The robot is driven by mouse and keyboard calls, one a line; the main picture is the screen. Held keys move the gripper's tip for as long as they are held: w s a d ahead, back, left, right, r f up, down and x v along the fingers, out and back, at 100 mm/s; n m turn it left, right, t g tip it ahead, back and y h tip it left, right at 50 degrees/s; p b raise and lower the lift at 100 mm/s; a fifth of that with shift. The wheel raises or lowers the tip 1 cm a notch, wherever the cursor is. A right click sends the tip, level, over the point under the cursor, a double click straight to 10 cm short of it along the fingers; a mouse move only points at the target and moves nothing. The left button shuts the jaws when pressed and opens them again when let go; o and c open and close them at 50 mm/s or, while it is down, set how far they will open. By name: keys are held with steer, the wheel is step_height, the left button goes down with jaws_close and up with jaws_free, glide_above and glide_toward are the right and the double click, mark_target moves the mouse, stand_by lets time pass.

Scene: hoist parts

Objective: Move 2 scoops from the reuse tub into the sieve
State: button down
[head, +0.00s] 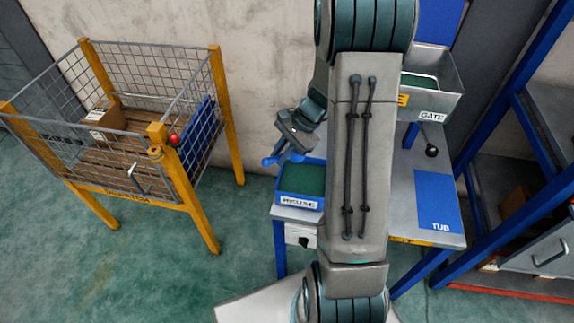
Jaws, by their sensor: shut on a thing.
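The blue reuse tub (299,202) stands on the grey bench, left of my arm. It carries a REUSE label and holds dark green material. My gripper (295,141) is above the tub's back left corner. It is shut on a blue scoop (272,160), which hangs just behind and above the tub's rim. I cannot tell whether the scoop holds anything. No thing is clearly marked as the sieve. A grey open bin (445,105) labelled GATE, with green inside, stands at the back right, partly hidden by my arm.
A bare blue pad (436,200) marked TUB lies on the right of the bench (404,170). A black knob (431,151) is below the bin. A yellow-posted wire cage (187,190) holding a carton (103,117) stands left. Blue shelving (520,165) stands right.

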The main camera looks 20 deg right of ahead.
steer(key=f+m+b, duration=0.1)
steer(key=f+b, duration=0.2)
steer(key=d+f+m+t+b, duration=0.1)
steer(key=f+b, duration=0.2)
steer(key=s+f+m+t+b, duration=0.1)
steer(key=f+m+b, duration=0.1)
steer(key=f+b, duration=0.1)
steer(key=shift+d+f+y, duration=0.2)
steer(key=shift+f+y, duration=0.1)
steer(key=shift+f, duration=0.05)
steer(key=shift+d+f+b, duration=0.2)
steer(key=shift+d+b, duration=0.1)
steer(key=shift+d, duration=0.15)
stand_by(0.5)
step_height(320, 180, up, 9)
steer(key=p, duration=0.7)
steer(key=shift+r+p, duration=0.15)
steer(key=shift+p, duration=0.15)
